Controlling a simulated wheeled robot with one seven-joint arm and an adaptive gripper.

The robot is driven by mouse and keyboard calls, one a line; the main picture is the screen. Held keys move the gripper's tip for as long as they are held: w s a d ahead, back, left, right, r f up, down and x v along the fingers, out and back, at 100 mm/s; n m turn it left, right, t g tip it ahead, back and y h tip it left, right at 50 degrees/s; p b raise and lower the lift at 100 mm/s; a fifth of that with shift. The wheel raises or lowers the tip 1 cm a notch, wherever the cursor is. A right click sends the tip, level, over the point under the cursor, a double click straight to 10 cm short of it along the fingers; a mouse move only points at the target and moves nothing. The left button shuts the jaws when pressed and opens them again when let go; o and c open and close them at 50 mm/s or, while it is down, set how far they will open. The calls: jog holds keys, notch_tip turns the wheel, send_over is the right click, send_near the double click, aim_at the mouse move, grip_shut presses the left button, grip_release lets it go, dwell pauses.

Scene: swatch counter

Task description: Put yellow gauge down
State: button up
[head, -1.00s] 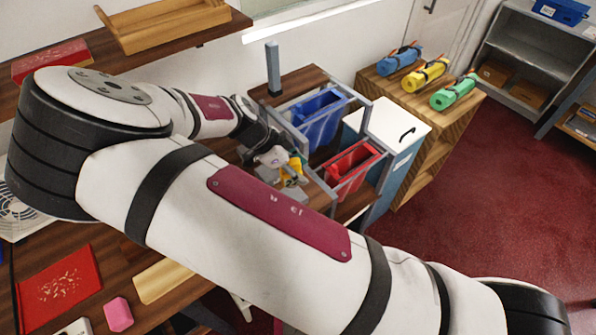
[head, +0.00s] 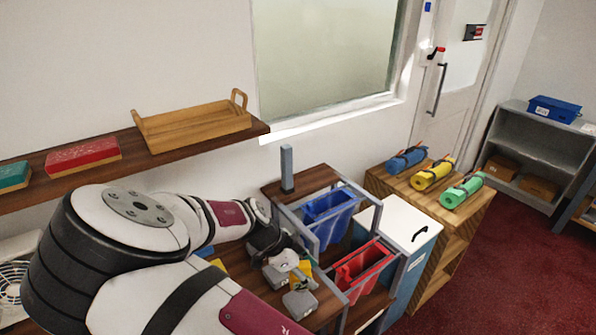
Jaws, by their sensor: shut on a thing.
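The yellow gauge (head: 299,282) is a small yellow piece at the tip of my gripper (head: 290,268), just left of the red bin. My gripper is shut on it, and the fingers hide part of it. Grey block-like pieces lie under and beside the gripper on the dark wooden counter (head: 235,258). I cannot tell whether the gauge touches the counter or a grey piece.
A blue bin (head: 328,212) and a red bin (head: 364,268) sit in a grey frame right of my gripper. A white-lidded box (head: 402,222) stands beyond. Rolled blue, yellow and green mats lie on a wooden cabinet (head: 455,222). A wooden tray (head: 195,131) is on the wall shelf.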

jog(key=w+d+r+n+t+y+b, duration=0.2)
jog(key=w+d+n+t+y+b, duration=0.3)
jog(key=w+d+n, duration=1)
jog(key=shift+w+d+r+n+t+y, duration=0.25)
jog(key=shift+w+d+n+t+y, duration=0.25)
jog(key=shift+n+y, duration=0.3)
jog(key=shift+s, duration=0.2)
